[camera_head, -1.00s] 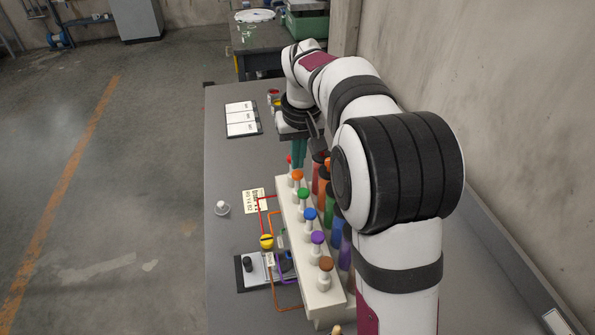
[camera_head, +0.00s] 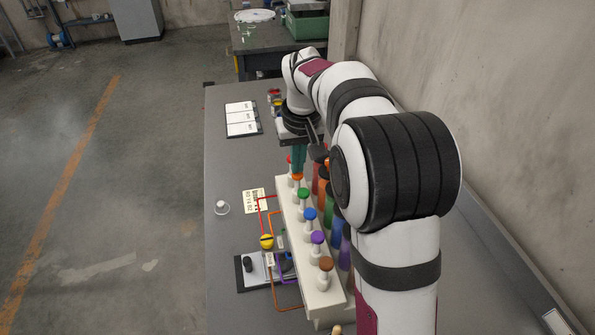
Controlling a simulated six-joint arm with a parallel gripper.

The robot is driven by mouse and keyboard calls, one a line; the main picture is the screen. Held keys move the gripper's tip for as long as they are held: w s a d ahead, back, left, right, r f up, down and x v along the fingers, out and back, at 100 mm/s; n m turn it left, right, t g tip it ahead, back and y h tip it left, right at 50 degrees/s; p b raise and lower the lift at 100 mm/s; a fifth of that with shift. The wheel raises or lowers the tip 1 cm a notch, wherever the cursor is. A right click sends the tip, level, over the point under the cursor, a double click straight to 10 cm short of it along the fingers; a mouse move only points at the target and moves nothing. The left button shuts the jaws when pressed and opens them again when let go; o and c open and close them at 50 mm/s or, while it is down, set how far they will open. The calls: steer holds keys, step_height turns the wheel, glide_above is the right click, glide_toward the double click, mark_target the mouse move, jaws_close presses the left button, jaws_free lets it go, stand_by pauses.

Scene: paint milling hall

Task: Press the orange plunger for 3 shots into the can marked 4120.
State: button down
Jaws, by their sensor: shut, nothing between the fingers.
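The orange plunger (camera_head: 297,177) stands in a row of coloured plungers on the pale dispenser block (camera_head: 323,297), between the red and green ones. My gripper (camera_head: 298,172) is shut and empty, pointing down with its teal fingers right over the orange plunger. The fingertips hide part of its cap; I cannot tell if they touch it. A can marked 4120 cannot be made out; a dark round thing (camera_head: 286,262) beside the block is partly hidden, and no marking on it is readable.
Plungers in red (camera_head: 290,160), green (camera_head: 303,193), blue (camera_head: 310,214), purple (camera_head: 317,237) and brown (camera_head: 325,264) stand close by. The grey table's left side is mostly clear.

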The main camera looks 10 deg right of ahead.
steer(key=shift+f, duration=1.15)
steer(key=shift+r, duration=1.75)
steer(key=shift+f, duration=0.1)
steer(key=shift+f, duration=1.65)
steer(key=shift+r, duration=1.75)
steer(key=shift+f, duration=0.15)
